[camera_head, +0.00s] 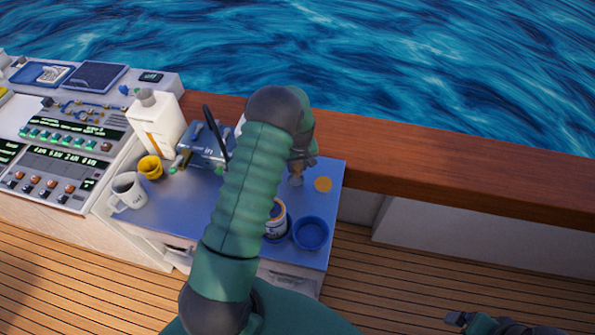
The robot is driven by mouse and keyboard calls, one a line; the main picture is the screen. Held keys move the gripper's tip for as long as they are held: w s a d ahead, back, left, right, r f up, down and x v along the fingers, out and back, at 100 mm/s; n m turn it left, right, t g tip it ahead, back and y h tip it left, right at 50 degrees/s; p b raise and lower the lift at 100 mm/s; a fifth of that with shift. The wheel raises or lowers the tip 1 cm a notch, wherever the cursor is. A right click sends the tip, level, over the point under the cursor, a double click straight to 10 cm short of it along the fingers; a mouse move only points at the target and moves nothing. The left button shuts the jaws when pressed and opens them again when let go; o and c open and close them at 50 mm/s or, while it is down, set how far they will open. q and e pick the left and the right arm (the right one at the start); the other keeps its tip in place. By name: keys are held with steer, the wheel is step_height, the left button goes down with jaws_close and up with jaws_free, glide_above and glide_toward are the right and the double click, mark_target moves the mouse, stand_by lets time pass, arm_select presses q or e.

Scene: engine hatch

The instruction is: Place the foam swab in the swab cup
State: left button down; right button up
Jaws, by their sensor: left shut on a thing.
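My left arm reaches across the blue-topped bench, and its gripper (297,172) points down near the bench's far right part. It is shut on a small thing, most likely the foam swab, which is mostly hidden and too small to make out. An open round blue cup (311,233) stands upright near the bench's right edge, nearer to me than the gripper. I cannot tell for sure which is the swab cup. My right gripper (456,320) is low at the bottom right, away from the bench; its jaws are unclear.
A white mug (127,192), a white jug (157,122) and a blue device (207,146) occupy the left side. An orange disc (323,184) marks the bench. A wooden rail (450,180) runs behind.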

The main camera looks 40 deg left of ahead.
mark_target(296, 173)
arm_select(q)
steer(key=f, duration=0.4)
steer(key=shift+s+a+f+p, duration=0.1)
steer(key=shift+a+p, duration=0.2)
steer(key=shift+p, duration=0.05)
steer(key=shift+f, duration=0.15)
steer(key=shift+d, duration=0.1)
arm_select(e)
steer(key=shift+a+r, duration=0.3)
steer(key=shift+r, duration=0.1)
arm_select(q)
steer(key=c, duration=1.4)
jaws_free()
steer(key=o, duration=0.5)
steer(key=shift+d, duration=0.1)
arm_select(e)
steer(key=shift+d+f, duration=0.1)
